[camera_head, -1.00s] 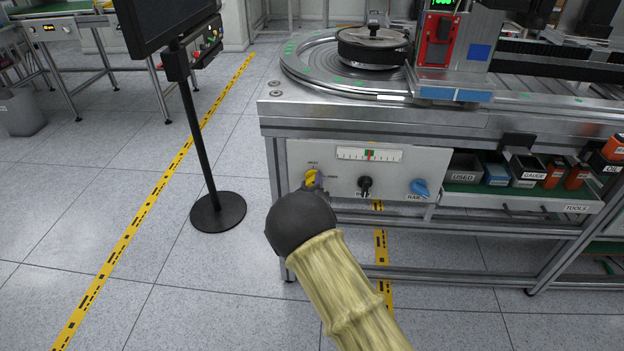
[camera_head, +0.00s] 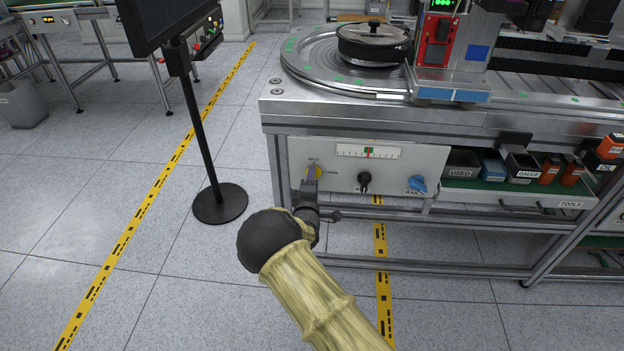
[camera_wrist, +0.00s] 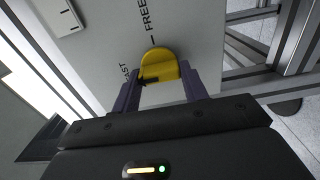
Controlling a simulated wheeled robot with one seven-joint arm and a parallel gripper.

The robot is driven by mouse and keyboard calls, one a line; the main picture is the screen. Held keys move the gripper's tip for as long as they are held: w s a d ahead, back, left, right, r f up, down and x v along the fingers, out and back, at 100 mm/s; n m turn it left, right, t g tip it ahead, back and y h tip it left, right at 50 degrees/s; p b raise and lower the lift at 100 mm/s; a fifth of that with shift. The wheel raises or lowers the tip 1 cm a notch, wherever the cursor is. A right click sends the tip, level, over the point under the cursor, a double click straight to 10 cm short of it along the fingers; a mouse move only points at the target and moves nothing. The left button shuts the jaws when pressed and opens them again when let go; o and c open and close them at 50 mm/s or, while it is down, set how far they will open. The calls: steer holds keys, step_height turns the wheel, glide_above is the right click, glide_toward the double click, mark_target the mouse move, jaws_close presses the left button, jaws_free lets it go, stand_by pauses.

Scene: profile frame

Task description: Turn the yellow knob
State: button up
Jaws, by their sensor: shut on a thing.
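The yellow knob (camera_wrist: 158,64) is on the white control panel. In the wrist view my gripper (camera_wrist: 160,78) has one purple finger on each side of it, and the jaws are shut on it. The knob's flat lower edge faces me, with a dark mark near its left end. A "FREE" label is above it and a partly hidden label ending in "AST" is to its left. In the head view the knob (camera_head: 320,173) is at the panel's left end, partly covered by my fingers.
The panel (camera_head: 400,160) also carries a black knob (camera_head: 364,182), a blue knob (camera_head: 416,184) and a gauge (camera_head: 368,152). A tool drawer (camera_head: 520,194) is to the right. A monitor stand (camera_head: 219,203) stands to the left, with open floor in front.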

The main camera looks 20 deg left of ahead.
stand_by(0.5)
steer(key=o, duration=1)
steer(key=shift+s, duration=0.15)
steer(key=p+v, duration=0.2)
steer(key=v, duration=1.5)
steer(key=shift+s+a+f, duration=0.1)
